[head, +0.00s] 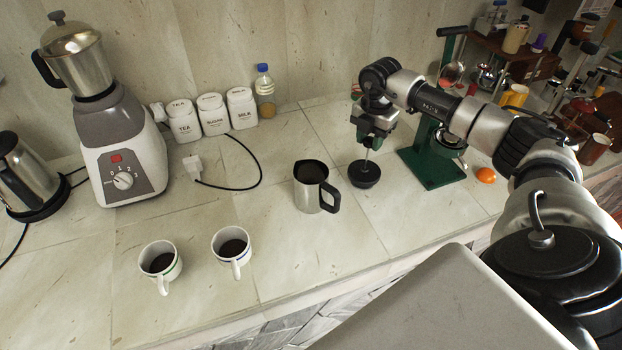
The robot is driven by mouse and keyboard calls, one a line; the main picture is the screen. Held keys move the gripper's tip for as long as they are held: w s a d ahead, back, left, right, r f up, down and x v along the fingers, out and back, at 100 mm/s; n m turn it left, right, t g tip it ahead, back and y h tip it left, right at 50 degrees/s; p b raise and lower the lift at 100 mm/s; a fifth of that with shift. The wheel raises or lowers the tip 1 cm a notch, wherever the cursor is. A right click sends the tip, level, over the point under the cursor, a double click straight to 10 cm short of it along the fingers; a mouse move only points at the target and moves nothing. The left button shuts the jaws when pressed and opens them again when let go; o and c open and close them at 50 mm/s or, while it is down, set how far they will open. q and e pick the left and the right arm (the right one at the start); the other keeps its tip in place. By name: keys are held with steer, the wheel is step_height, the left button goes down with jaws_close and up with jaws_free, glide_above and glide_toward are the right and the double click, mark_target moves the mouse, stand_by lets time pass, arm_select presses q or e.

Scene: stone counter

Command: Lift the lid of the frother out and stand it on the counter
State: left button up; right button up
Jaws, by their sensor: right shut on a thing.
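The frother (308,196) is a steel jug with a black handle, upright on the counter (290,262). Its top is open and the inside looks dark. The lid (365,176) is a black disc with a thin metal rod rising from its middle. It is out of the frother, upright, just to its right. My right gripper (370,140) points down above the lid and is shut on the top of its rod. The lid is at or very near the counter surface; I cannot tell if it touches. My left gripper is not in view.
Two cups of dark drink (160,262) (232,248) stand at the front left. A blender (125,160), white canisters (213,115) and a bottle (265,90) line the back. A green press stand (432,165) and an orange fruit (486,175) are right of the lid. Counter in front of the lid is clear.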

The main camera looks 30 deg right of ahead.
steer(key=shift+f, duration=0.35)
steer(key=o, duration=1.4)
steer(key=shift+c, duration=0.2)
steer(key=shift+r, duration=0.1)
steer(key=shift+r+p, duration=2.85)
steer(key=shift+r, duration=1.1)
steer(key=shift+f, duration=0.1)
